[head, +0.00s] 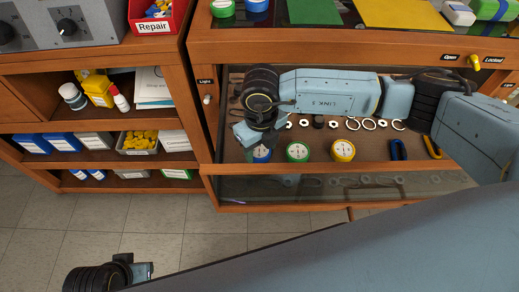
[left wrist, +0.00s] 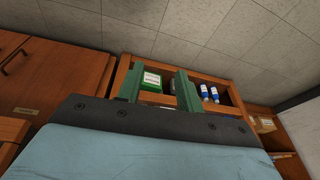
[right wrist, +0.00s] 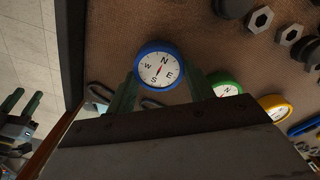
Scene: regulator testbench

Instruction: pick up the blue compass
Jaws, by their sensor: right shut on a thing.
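The blue compass (head: 262,153) is a round dial with a blue rim and white face, at the left of a row of compasses in the open drawer-like compartment. It also shows in the right wrist view (right wrist: 161,69), between the green fingers. My right gripper (right wrist: 162,88) is shut on its rim. In the head view my right wrist hides most of the fingers. My left gripper (left wrist: 160,88) is open and empty, low at the left of the head view (head: 142,271), away from the compasses.
A green compass (head: 297,151) and a yellow compass (head: 342,150) lie to the right of the blue one. Nuts, rings and blue and yellow-handled items lie around them. A wooden front edge (head: 290,206) borders the compartment. A shelf (head: 110,165) with boxes stands to the left.

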